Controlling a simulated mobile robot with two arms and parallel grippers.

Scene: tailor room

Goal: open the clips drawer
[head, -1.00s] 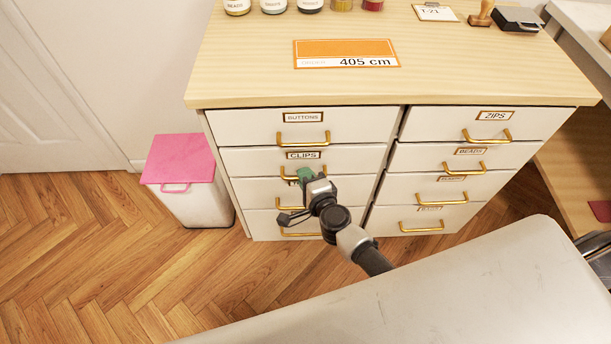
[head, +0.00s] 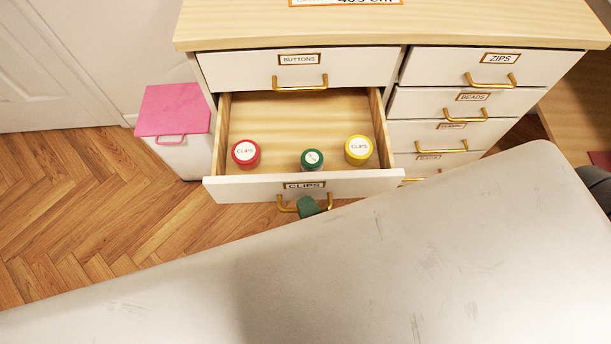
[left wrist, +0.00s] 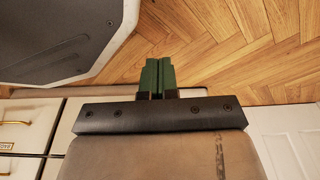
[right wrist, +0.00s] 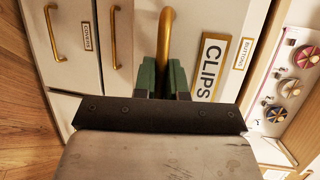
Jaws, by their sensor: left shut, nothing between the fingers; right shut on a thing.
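The clips drawer (head: 240,188) is pulled well out of the cabinet in the head view. My right gripper (head: 308,205) is at the drawer's brass handle (head: 329,202), mostly hidden by my own pale body. In the right wrist view its green fingers (right wrist: 163,80) are shut on the brass handle (right wrist: 165,40), beside the CLIPS label (right wrist: 210,65). My left gripper (left wrist: 158,76) is shut and empty over the floor in the left wrist view.
The buttons drawer (head: 240,72) above is shut, as are the zips drawer (head: 430,68) and beads drawer (head: 420,103) at the right. A pink-lidded bin (head: 175,112) stands left of the cabinet. Wood floor (head: 90,210) is clear at the left.

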